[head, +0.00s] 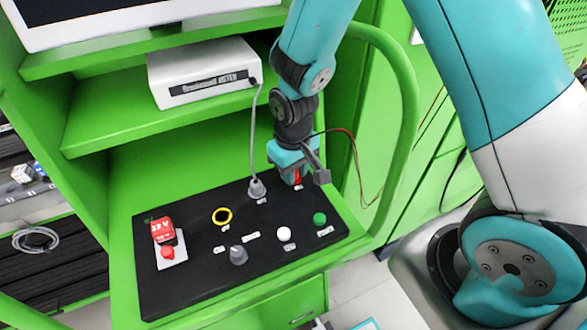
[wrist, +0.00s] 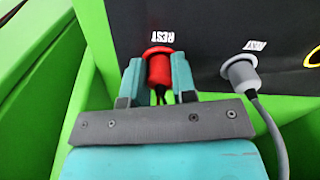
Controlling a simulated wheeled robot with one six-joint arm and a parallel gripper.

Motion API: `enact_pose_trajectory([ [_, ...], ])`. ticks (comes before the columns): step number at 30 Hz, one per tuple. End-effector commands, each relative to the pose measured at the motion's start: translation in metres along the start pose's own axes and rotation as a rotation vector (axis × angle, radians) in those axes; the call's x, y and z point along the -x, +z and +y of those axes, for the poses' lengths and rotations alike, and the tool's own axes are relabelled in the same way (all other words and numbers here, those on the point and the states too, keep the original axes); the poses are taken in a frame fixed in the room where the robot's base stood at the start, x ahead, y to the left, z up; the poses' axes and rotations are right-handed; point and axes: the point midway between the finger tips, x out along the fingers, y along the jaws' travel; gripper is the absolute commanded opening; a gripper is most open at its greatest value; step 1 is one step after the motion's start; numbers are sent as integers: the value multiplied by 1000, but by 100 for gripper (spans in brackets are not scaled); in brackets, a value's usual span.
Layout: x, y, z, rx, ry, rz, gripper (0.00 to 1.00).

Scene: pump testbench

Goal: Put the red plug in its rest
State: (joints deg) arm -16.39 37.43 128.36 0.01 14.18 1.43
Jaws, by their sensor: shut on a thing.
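My gripper (wrist: 158,78) is shut on the red plug (wrist: 159,67), with one teal finger on each side of it. In the wrist view the plug's red flange touches or nearly touches the black panel just below the label "REST". I cannot tell how deep the plug sits, and the rest's socket is hidden behind it. In the head view the gripper (head: 292,172) is at the panel's back right, and a little of the red plug (head: 298,177) shows between its fingers. Dark wires trail from the plug.
A grey plug (wrist: 240,70) with a cable stands in the panel beside the gripper. The black panel (head: 190,285) also carries a red switch box (head: 163,231), a yellow ring (head: 222,216), a grey knob (head: 238,255), a white button (head: 284,234) and a green button (head: 320,218).

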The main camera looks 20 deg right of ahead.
Motion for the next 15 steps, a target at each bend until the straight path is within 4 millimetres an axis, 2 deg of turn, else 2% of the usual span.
enact_pose_trajectory([
  [5, 0, 0, 0, 0, 0, 0, 8],
  [6, 0, 0, 0, 0, 0, 0, 32],
  [9, 0, 0, 0, 0, 0, 0, 55],
  [15, 0, 0, 0, 0, 0, 0, 55],
])
